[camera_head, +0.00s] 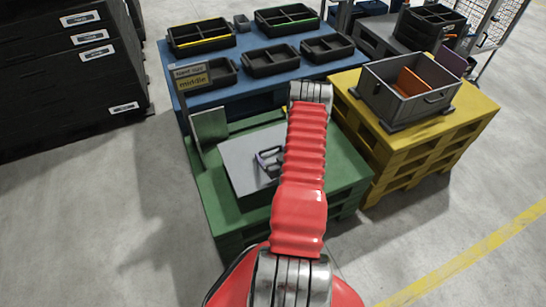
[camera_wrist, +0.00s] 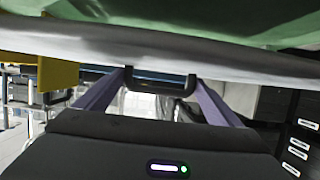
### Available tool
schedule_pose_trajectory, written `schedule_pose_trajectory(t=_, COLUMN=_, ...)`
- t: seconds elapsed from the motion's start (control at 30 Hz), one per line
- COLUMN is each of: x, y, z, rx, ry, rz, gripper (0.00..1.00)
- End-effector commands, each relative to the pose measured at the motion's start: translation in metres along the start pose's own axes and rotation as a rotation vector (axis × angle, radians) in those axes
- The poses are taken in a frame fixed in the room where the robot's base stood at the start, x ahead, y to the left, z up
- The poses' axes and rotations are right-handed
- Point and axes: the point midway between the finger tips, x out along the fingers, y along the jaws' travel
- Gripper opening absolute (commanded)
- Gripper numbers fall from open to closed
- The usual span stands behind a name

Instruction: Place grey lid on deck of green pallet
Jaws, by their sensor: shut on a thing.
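The grey lid (camera_head: 240,160) is a flat light-grey plate over the left part of the green pallet's deck (camera_head: 345,172). In the wrist view the lid (camera_wrist: 70,42) spans the upper part, with the green pallet (camera_wrist: 210,15) beyond it. My gripper (camera_head: 267,162) is shut on the lid's dark handle (camera_wrist: 160,91), its purple fingers at either end of that handle. My red arm hides the lid's right part and some of the deck. I cannot tell whether the lid touches the deck.
A blue pallet (camera_head: 262,98) with several black trays stands behind. A yellow pallet (camera_head: 465,100) with a grey crate (camera_head: 408,100) stands at the right. A sign (camera_head: 193,82) and a pale green panel (camera_head: 210,128) rise at the green pallet's back left. Black cabinets (camera_head: 65,70) stand left.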

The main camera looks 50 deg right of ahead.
Motion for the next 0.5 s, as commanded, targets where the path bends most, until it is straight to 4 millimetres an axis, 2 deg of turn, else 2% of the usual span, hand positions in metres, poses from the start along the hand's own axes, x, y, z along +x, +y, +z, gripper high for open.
schedule_pose_trajectory(t=0.17, x=0.003, y=0.002, z=0.009, rx=0.001, ry=0.001, rz=0.004, gripper=0.57)
schedule_pose_trajectory(t=0.5, x=0.017, y=0.003, z=0.049, rx=0.002, ry=0.000, rz=0.004, gripper=0.57)
